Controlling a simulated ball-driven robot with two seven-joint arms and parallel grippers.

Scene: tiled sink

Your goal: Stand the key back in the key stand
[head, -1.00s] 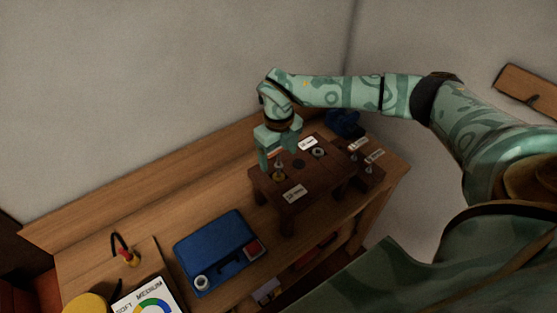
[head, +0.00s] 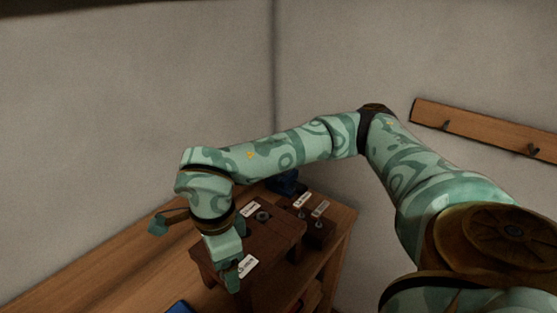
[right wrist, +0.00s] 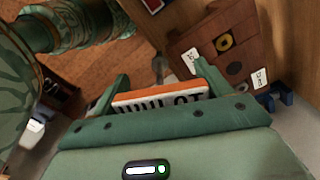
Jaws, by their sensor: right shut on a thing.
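My right gripper (head: 228,268) hangs beside the left side of the dark wooden key stand (head: 278,240), in the head view. In the right wrist view, my right gripper (right wrist: 160,85) is shut on the key (right wrist: 165,98), of which an orange and white lettered piece shows between the fingers. Its lower end is not clear. The key stand (right wrist: 208,38) shows at the upper right of that view, apart from the fingers, with a brass ring, dark round holes and white labels. My left gripper is not in view.
A smaller dark wooden block (head: 318,236) with labelled pieces stands right of the key stand. A blue object (head: 286,182) sits behind. A blue case edge (head: 179,307) shows at the bottom. The wooden bench is bare at left (head: 95,285).

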